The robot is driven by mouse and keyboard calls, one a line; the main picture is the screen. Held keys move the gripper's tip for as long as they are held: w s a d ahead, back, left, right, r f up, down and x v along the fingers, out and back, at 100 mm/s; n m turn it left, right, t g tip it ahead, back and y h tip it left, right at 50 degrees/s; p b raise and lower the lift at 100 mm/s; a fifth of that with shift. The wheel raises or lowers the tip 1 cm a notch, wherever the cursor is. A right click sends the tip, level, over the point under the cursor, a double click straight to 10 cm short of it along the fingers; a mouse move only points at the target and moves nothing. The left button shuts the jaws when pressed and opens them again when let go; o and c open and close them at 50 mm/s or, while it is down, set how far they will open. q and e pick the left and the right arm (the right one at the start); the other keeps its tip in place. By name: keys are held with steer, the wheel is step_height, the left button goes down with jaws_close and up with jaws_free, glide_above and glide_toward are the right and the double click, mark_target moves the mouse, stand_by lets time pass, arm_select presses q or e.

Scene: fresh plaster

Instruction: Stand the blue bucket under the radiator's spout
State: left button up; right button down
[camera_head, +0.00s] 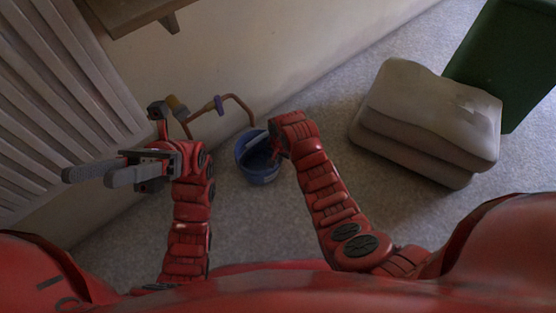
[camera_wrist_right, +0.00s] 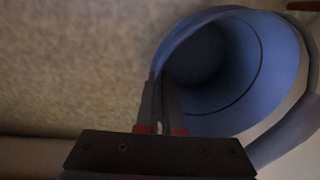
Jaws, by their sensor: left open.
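The blue bucket (camera_head: 262,178) is right of the radiator's pipework in the head view, its open mouth facing up. In the right wrist view the bucket (camera_wrist_right: 275,50) fills the right side. My right gripper (camera_wrist_right: 162,85) is closed across its rim, one finger inside and one outside. In the head view the bucket's wall and my arm partly hide this grip. The white ribbed radiator (camera_head: 60,90) is at the left. My left gripper (camera_head: 85,175) is open and empty before the radiator.
A stack of grey sacks (camera_head: 425,115) lies on the carpet at the right, beside a dark green container (camera_head: 505,60). A wooden ledge (camera_head: 130,12) juts from the wall at the top. Carpet (camera_head: 315,110) between the bucket and the sacks is clear.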

steer(key=c, duration=1.1)
jaws_free()
steer(key=shift+o, duration=0.2)
